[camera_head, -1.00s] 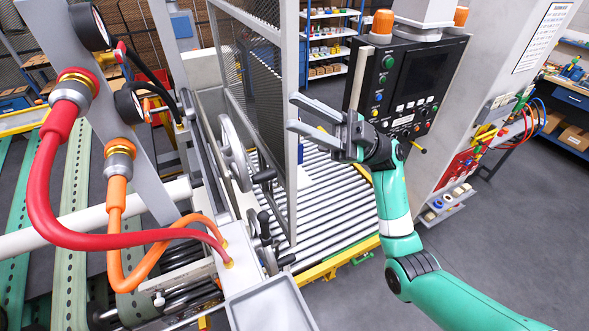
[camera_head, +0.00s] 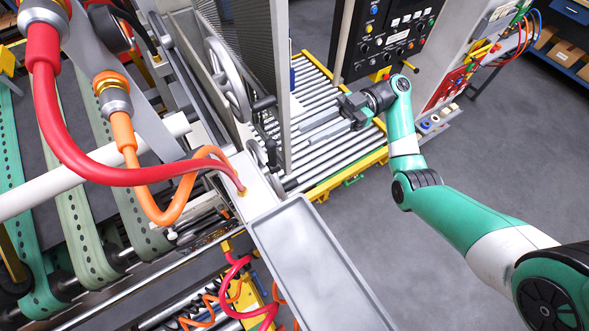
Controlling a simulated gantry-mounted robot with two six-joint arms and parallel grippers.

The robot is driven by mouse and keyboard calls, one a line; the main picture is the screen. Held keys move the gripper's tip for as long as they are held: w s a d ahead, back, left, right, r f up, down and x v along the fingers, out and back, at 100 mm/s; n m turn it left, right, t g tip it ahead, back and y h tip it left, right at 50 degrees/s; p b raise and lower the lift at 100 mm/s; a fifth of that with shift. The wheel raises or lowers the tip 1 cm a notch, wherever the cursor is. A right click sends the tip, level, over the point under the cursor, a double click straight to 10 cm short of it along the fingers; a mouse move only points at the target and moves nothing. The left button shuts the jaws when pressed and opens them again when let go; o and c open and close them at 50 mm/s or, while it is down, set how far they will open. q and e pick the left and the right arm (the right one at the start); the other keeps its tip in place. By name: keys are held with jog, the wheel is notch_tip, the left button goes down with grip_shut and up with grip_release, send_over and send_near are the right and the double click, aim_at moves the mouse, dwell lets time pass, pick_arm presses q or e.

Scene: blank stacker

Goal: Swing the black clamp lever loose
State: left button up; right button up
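A handwheel (camera_head: 228,82) with a black handle (camera_head: 263,103) stands on the side of the machine left of centre. Below it is a small black lever (camera_head: 271,153), partly hidden among the machine parts; I take it for the clamp lever, though its exact position is hard to tell. My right gripper (camera_head: 305,133) is to the right of the lever, over the roller bed. Its two fingers are apart, point left and hold nothing. They do not appear to touch the lever. My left gripper is not in view.
An upright grey guard post (camera_head: 283,90) stands between the handwheel and the roller bed (camera_head: 325,165). A grey tray (camera_head: 318,265) is in front. Red (camera_head: 110,172) and orange (camera_head: 160,208) hoses loop at the left. The control panel (camera_head: 395,35) is behind my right arm.

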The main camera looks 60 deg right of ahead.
jog(key=a+n+b, duration=0.2)
jog(key=a, duration=0.1)
jog(key=a+f+n+b, duration=0.1)
jog(key=a+n+b, duration=0.1)
jog(key=a, duration=0.1)
jog(key=a+n+b, duration=0.3)
jog(key=shift+w+a+f, duration=0.15)
jog(key=shift+w+a, duration=0.05)
jog(key=shift+w, duration=0.15)
jog(key=s+d+f+n+b, duration=0.3)
jog(key=s+d+n+b, duration=0.2)
jog(key=d+n+b, duration=0.2)
jog(key=shift+s+d+f+n+b, duration=0.15)
jog(key=shift+s+d+n+b, duration=0.1)
jog(key=shift+n+b, duration=1.1)
dwell(2.4)
